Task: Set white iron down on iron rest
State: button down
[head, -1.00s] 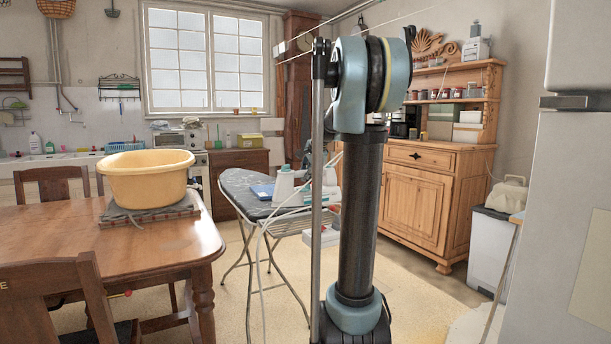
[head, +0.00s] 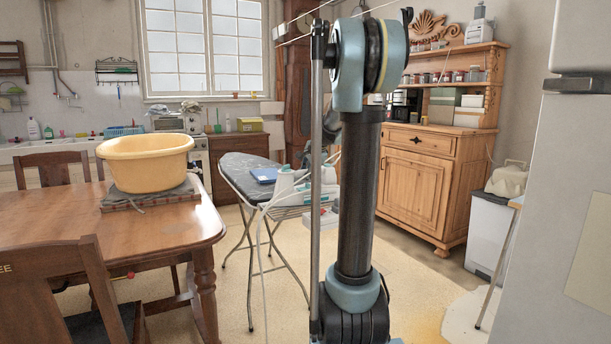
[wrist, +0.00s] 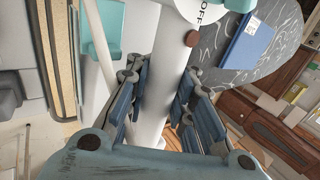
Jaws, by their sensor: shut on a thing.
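The white iron (head: 287,182), with teal parts beside it, shows at the right end of the ironing board (head: 236,172), partly behind my arm. In the wrist view my gripper (wrist: 162,105) has its blue pads on both sides of a white rounded part of the iron (wrist: 154,90) and is shut on it. White casing marked OFF shows beyond the fingers. My gripper is mostly hidden by my arm in the head view. The iron rest appears to be at the board's right end, but I cannot make it out clearly or tell whether the iron touches it.
A blue box (head: 264,175) lies on the board; it also shows in the wrist view (wrist: 247,40). A wooden table (head: 60,222) with a yellow tub (head: 147,165) stands left. A wooden dresser (head: 413,190) stands behind right.

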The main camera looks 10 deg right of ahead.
jog(key=shift+f, duration=0.5)
dwell(0.8)
jog(key=c, duration=1.3)
grip_release()
jog(key=shift+f, duration=0.1)
jog(key=v, duration=1.1)
jog(key=s+a+f+n+g, duration=0.1)
jog(key=s+f+n, duration=0.4)
jog(key=s+f, duration=0.4)
jog(key=s+a+f+n+g+h, duration=0.1)
jog(key=s+f+n, duration=0.3)
jog(key=s+f, duration=0.5)
jog(key=s+a+f+n+g+h, duration=0.1)
jog(key=s+f+n, duration=0.4)
jog(key=s, duration=1.6)
notch_tip(320, 180, down, 4)
jog(key=shift+s+a+r+n+g, duration=0.1)
jog(key=shift+s+a+n+g, duration=0.1)
jog(key=shift+a+n+g, duration=0.3)
